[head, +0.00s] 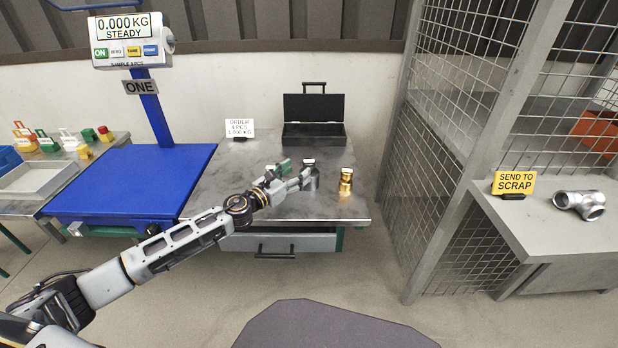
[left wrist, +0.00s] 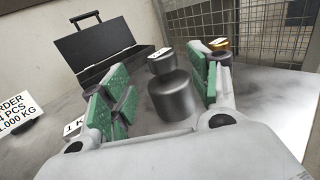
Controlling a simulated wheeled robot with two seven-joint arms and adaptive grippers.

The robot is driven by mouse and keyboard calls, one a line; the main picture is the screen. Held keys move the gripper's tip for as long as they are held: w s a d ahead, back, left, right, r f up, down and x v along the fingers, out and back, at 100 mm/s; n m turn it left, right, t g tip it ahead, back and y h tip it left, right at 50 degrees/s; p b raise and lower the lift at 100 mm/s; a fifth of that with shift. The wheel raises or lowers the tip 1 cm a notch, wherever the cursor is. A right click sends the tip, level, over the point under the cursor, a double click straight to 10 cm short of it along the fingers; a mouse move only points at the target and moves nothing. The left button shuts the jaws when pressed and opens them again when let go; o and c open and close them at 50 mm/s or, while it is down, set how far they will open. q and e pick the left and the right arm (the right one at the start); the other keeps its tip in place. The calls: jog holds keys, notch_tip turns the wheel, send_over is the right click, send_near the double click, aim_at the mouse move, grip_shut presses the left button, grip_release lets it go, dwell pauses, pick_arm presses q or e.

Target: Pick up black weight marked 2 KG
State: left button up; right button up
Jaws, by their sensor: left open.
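A dark weight (head: 311,168) with a knob top stands upright on the grey metal table (head: 225,180). In the left wrist view the dark weight (left wrist: 173,97) is between the green pads of my left gripper (left wrist: 155,92); its marking is too small to read. My left gripper (head: 290,175) is open around it, with a gap showing at the left pad; contact at the right pad is unclear. A gold weight (head: 346,181) stands just to the right. It shows behind the right finger in the wrist view (left wrist: 221,50). My right gripper is out of view.
An open black case (head: 314,135) and an order card (head: 240,128) stand at the table's back. A blue scale (head: 140,180) reading 0.000 KG is to the left. A mesh cage (head: 440,110) and a scrap shelf (head: 530,230) with a pipe fitting (head: 580,204) are right.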

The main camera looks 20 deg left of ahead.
aim_at(309, 160)
pick_arm(q)
jog(key=shift+x, duration=0.75)
jog(key=shift+w+d+r, duration=0.1)
jog(key=shift+w, duration=0.05)
jog(key=shift+r+b+x, duration=0.1)
jog(key=shift+b+x, duration=0.05)
jog(key=shift+x, duration=0.55)
jog(key=shift+r+b+x, duration=0.15)
jog(key=shift+x, duration=1.6)
jog(key=shift+d, duration=0.1)
grip_shut()
jog(key=shift+r, duration=0.3)
